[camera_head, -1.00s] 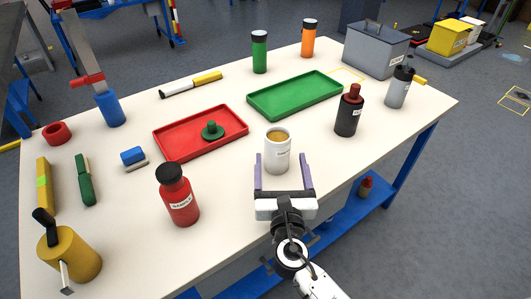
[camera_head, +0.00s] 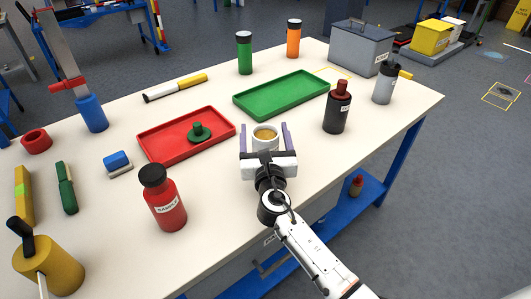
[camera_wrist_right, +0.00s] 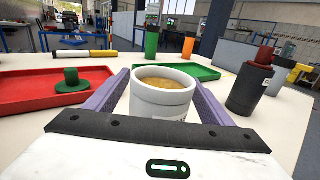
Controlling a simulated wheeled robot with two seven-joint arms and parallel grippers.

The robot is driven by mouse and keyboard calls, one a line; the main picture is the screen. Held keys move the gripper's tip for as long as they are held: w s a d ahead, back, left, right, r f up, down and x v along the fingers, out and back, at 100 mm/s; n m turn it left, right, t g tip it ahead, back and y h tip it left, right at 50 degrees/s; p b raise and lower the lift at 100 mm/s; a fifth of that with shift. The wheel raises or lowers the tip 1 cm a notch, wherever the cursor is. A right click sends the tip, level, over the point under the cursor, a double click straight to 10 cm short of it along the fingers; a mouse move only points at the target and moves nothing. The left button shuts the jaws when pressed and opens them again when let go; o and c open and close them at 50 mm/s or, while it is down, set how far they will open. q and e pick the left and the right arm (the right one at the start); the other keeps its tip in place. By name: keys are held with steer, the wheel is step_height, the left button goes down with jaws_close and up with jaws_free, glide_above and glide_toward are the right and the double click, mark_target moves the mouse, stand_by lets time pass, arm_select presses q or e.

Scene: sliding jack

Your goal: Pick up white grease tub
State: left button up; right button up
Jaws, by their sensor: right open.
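The white grease tub (camera_head: 265,134) stands upright on the table, with tan grease showing at its open top. It also shows in the right wrist view (camera_wrist_right: 163,100), between the two purple fingers. My right gripper (camera_head: 265,136) is open, with one finger on each side of the tub. The gripper body hides the tub's lower part in the head view. I cannot tell whether the fingers touch the tub. My left gripper is not in view.
A red tray (camera_head: 165,148) with a green knobbed piece (camera_head: 199,133) lies left of the tub. A green tray (camera_head: 282,95) lies behind it. A dark bottle (camera_head: 337,108) stands to the right and a red bottle (camera_head: 163,200) front left.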

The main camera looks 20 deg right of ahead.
steer(key=c, duration=1.3)
